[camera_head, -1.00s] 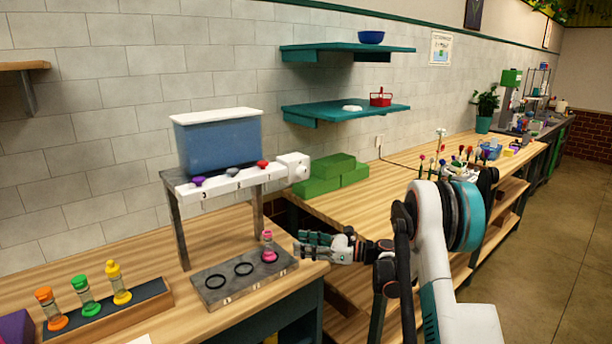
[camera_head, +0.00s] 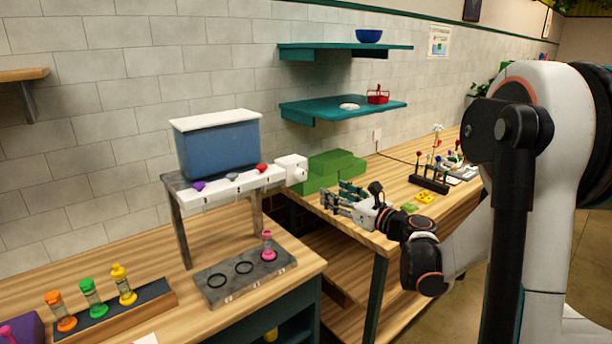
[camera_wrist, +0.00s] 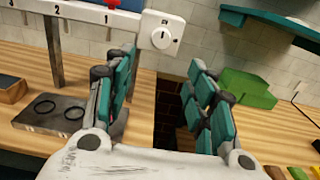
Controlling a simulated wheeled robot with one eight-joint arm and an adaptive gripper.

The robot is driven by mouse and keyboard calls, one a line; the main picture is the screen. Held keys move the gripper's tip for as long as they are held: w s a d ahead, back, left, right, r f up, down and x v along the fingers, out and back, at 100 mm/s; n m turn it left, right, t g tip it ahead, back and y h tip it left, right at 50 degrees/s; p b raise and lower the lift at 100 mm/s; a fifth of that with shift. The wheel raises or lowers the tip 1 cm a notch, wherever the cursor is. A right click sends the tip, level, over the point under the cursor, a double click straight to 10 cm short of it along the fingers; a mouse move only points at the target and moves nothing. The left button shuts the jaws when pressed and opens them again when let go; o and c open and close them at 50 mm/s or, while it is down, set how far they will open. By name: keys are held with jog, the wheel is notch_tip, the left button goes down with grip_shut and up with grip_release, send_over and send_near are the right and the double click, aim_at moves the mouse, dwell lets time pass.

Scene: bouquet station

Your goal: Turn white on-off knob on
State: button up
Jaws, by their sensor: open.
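The white on-off knob (camera_wrist: 161,38) is a round dial on a white box (camera_wrist: 151,20) at the right end of the dispenser rail. In the head view the box (camera_head: 289,172) faces right and the knob (camera_head: 302,172) shows only partly, at its right side. My gripper (camera_head: 337,196) is open and empty. It is to the right of the knob and a little lower, apart from it. In the wrist view the knob appears beyond and above the gap between the teal fingers (camera_wrist: 160,90).
The dispenser stand carries a blue tank (camera_head: 219,147) and purple, grey and red knobs. A grey ringed tray (camera_head: 240,272) holds a pink-capped vial (camera_head: 268,249). Green blocks (camera_head: 328,170) lie behind my gripper. A teal shelf (camera_head: 345,109) hangs above. A gap separates the two counters.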

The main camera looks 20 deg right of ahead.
aim_at(303, 177)
jog(key=b+x, duration=0.2)
jog(key=x, duration=1.1)
jog(key=shift+w, duration=0.35)
jog(key=shift+a, duration=0.1)
jog(key=c, duration=1.1)
